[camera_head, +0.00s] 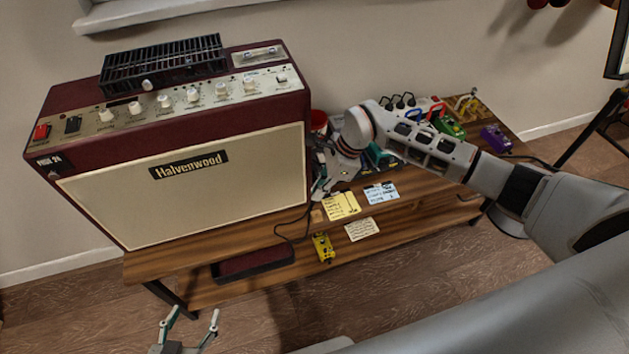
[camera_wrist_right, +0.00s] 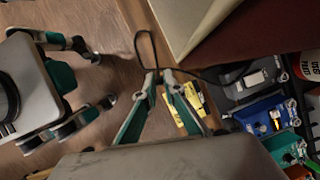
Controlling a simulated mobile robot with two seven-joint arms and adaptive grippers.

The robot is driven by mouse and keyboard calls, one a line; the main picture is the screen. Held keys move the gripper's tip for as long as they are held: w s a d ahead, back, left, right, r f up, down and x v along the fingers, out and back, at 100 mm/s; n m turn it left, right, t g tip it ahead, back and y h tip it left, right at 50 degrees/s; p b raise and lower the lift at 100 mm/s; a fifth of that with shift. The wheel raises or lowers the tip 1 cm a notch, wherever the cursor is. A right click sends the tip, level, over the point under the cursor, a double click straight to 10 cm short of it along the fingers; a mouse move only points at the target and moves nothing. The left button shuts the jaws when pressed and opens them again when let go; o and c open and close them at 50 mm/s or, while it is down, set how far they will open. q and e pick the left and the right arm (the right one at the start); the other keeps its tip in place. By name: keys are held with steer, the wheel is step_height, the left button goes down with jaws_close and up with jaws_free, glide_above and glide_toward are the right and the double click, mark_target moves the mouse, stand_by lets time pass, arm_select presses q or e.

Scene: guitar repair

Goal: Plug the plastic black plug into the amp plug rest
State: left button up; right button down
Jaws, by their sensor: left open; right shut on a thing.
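The amp (camera_head: 190,180), dark red with a cream front, stands on the wooden bench; its control panel (camera_head: 170,97) with white knobs faces up. I cannot make out the plug rest. My right gripper (camera_head: 316,196) is beside the amp's right side, pointing down. In the right wrist view its fingertips (camera_wrist_right: 161,73) are shut on a black plug that they mostly hide. The plug's thin black cable (camera_wrist_right: 137,42) loops away from the tips; it also hangs before the bench (camera_head: 298,240). My left gripper (camera_head: 193,314) is open and empty at the bottom of the head view, low in front of the bench.
A dark open tray (camera_head: 252,264) sits below the amp's front. My right arm spans the bench's right half.

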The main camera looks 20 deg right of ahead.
steer(key=shift+w+f, duration=0.1)
steer(key=shift+w, duration=0.05)
steer(key=shift+f, duration=0.15)
steer(key=shift+f+b, duration=0.35)
steer(key=shift+f, duration=0.05)
steer(key=shift+s+f+b, duration=0.2)
steer(key=shift+f+b, duration=0.3)
steer(key=shift+f, duration=0.2)
step_height(320, 180, down, 2)
steer(key=shift+f+b, duration=0.15)
steer(key=shift+b, duration=0.55)
steer(key=shift+w+f+b, duration=0.1)
steer(key=shift+f+b, duration=0.25)
steer(key=shift+f, duration=0.4)
arm_select(q)
steer(key=shift+w+a+f, duration=0.15)
steer(key=shift+a+f, duration=0.1)
steer(key=shift+f, duration=0.35)
steer(key=shift+w+a+f, duration=0.15)
steer(key=shift+a+f, duration=0.05)
steer(key=shift+f, duration=0.4)
